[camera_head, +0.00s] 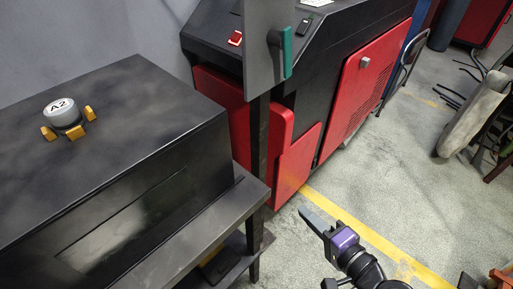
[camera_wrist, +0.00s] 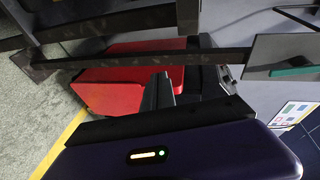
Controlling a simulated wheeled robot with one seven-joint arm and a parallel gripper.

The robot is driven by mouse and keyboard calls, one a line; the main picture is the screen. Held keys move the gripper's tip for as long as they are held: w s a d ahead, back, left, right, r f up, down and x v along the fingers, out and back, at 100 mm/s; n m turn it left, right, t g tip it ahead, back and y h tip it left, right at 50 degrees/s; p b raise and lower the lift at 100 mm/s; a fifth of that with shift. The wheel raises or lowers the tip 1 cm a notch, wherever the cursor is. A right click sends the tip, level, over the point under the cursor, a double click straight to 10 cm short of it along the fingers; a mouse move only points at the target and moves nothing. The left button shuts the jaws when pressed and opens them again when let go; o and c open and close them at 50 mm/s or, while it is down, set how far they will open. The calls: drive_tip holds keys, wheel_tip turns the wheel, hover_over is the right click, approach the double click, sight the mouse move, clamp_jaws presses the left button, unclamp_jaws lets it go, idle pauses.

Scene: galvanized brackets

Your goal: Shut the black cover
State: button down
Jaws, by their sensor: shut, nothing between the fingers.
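A tall dark grey panel (camera_head: 262,50) with a teal handle (camera_head: 287,52) stands upright at the top centre of the head view. It looks like the cover, though I cannot clearly see its hinge. In the wrist view the panel (camera_wrist: 280,52) shows at the right edge, with its teal handle (camera_wrist: 292,71). A black box (camera_head: 130,150) on a dark stand is at left, its front face toward the lower right. My gripper (camera_head: 307,215) is shut and empty, below and right of the panel, apart from it. Its fingers (camera_wrist: 160,88) also show in the wrist view.
A grey knob marked A2 (camera_head: 62,108) with yellow blocks sits on the black box. A red and black machine (camera_head: 350,90) stands behind. A dark post (camera_head: 258,150) rises beside the stand. The floor (camera_head: 410,175) at right is largely clear, with clutter at the far right.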

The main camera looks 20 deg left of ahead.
drive_tip(key=w+a+r+n+g+y+b, duration=0.1)
drive_tip(key=w+a+r+n+g+y, duration=0.2)
drive_tip(key=r, duration=0.5)
drive_tip(key=w+a+r+n+g+y, duration=0.1)
drive_tip(key=a+r+n+g+y, duration=0.15)
drive_tip(key=a+r+g, duration=0.4)
drive_tip(key=s+a+r+t, duration=0.1)
drive_tip(key=s+a+t, duration=0.1)
drive_tip(key=a, duration=0.7)
drive_tip(key=shift+s+a+r+m+t+p, duration=0.2)
drive_tip(key=shift+a+r+m+t+p, duration=0.15)
drive_tip(key=shift+m, duration=0.1)
drive_tip(key=s+a+p, duration=0.4)
drive_tip(key=s+a, duration=0.1)
drive_tip(key=s, duration=0.8)
drive_tip(key=s+a+p, duration=0.5)
drive_tip(key=s, duration=0.8)
drive_tip(key=s+a+p, duration=0.5)
drive_tip(key=s+a, duration=0.1)
drive_tip(key=s, duration=0.7)
drive_tip(key=shift+s, duration=0.35)
